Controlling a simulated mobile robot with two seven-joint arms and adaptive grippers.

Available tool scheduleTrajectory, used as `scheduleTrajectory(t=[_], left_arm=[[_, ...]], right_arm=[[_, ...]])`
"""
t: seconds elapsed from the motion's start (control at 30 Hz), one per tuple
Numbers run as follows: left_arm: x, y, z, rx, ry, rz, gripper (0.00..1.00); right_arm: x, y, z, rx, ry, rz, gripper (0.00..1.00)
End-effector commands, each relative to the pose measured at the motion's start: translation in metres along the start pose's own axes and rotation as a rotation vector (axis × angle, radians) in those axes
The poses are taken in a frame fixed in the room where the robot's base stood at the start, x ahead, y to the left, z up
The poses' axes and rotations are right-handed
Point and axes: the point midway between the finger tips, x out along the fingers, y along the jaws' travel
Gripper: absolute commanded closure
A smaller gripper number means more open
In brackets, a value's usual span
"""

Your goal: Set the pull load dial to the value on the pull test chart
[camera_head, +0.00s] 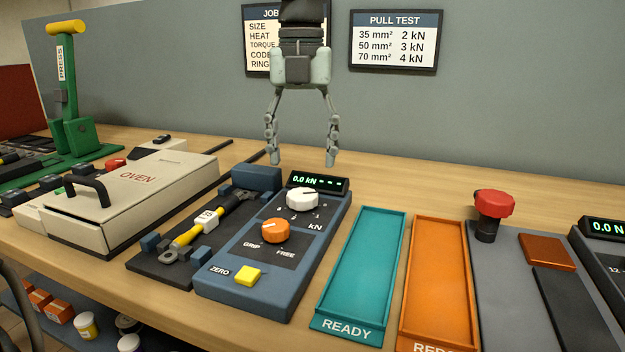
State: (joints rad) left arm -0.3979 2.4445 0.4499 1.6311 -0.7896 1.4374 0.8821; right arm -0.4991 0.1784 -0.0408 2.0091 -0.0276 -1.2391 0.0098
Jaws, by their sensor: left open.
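The pull load dial (302,200) is a white knob on the blue tester (232,284), above the kN label. The tester display (318,183) reads 0.0 kN. An orange grip/free knob (275,231) and a yellow zero button (247,276) sit below the dial. The pull test chart (396,40) on the wall reads 35 mm² 2 kN, 50 mm² 3 kN, 70 mm² 4 kN. My left gripper (302,160) is open and empty, fingers pointing down above and behind the dial. It partly covers the job card (258,40). My right gripper is not in view.
A yellow-and-black part with a white tag (207,218) lies in the fixture left of the tester. A teal READY tray (398,240) and an orange tray (464,250) lie to the right. A cream oven (140,190) and green press (72,130) stand left.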

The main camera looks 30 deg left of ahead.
Motion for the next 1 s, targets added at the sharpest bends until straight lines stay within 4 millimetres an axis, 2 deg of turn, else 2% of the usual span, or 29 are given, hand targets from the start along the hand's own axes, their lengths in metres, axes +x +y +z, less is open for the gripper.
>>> scheduleTrajectory(t=[0.1, 0.3, 0.5, 0.73, 1.0], left_arm=[[0.022, 0.001, -0.001, 0.001, 0.005, 0.0, 0.36], [0.051, 0.0, 0.0, -0.001, 0.004, -0.002, 0.36], [0.064, 0.0, 0.0, -0.001, 0.001, -0.003, 0.36], [0.064, 0.0, 0.0, -0.001, 0.001, -0.003, 0.36], [0.064, 0.0, 0.0, -0.001, 0.001, -0.003, 0.68]], right_arm=[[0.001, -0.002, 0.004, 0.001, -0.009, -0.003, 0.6], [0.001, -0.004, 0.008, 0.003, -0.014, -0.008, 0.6], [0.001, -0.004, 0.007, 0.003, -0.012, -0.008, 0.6], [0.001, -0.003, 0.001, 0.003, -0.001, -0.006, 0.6], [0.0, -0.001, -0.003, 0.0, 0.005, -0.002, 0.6]])
